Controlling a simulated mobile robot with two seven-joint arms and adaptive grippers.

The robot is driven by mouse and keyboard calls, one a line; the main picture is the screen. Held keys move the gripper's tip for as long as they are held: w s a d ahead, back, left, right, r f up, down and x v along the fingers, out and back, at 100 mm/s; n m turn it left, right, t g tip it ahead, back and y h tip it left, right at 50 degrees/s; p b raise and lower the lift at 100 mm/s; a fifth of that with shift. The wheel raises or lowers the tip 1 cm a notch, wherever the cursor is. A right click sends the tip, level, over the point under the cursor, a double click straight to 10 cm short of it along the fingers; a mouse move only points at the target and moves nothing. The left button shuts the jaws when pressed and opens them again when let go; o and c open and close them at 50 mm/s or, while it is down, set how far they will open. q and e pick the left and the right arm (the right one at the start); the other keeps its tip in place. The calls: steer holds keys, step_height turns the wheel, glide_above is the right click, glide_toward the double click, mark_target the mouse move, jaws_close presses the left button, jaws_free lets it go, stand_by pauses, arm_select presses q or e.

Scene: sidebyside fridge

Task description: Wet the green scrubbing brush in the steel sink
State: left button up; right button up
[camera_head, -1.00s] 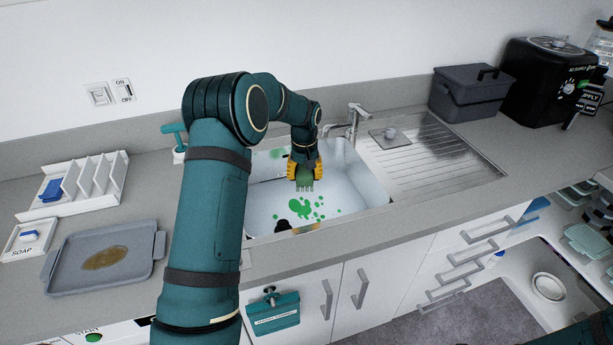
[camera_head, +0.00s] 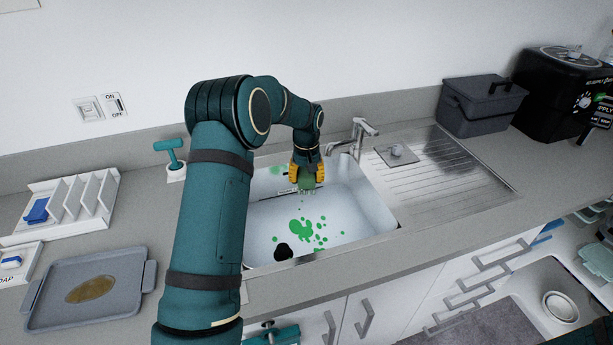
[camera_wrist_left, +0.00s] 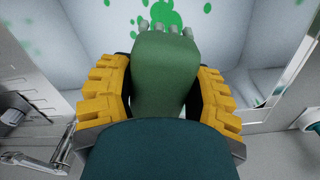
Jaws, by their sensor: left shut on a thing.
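My left gripper (camera_head: 304,174) reaches over the sink with its yellow fingers shut on the green scrubbing brush (camera_head: 307,185). In the left wrist view the gripper (camera_wrist_left: 160,78) clasps the brush's rounded green body (camera_wrist_left: 165,65) from both sides, and pale bristle tufts show at its far end. The sink (camera_head: 372,208) has a pale basin with bright green spots (camera_head: 301,230) on its floor and a dark round drain (camera_head: 283,251). The brush appears above the back part of the basin, apart from the spots. I cannot tell whether it touches anything or is wet.
A steel tap (camera_head: 357,133) stands behind the basin, with a ribbed drainboard (camera_head: 450,180) to the right. A teal-handled thing (camera_head: 172,155) stands left of the sink. A grey tray (camera_head: 120,270) with a brown stain and a white rack (camera_head: 75,205) lie farther left.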

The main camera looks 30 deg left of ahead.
arm_select(q)
steer(key=shift+f, duration=0.1)
step_height(320, 180, down, 5)
steer(key=b, duration=0.3)
steer(key=shift+w+f, duration=0.1)
steer(key=shift+f, duration=8.5)
steer(key=shift+r, duration=9.5)
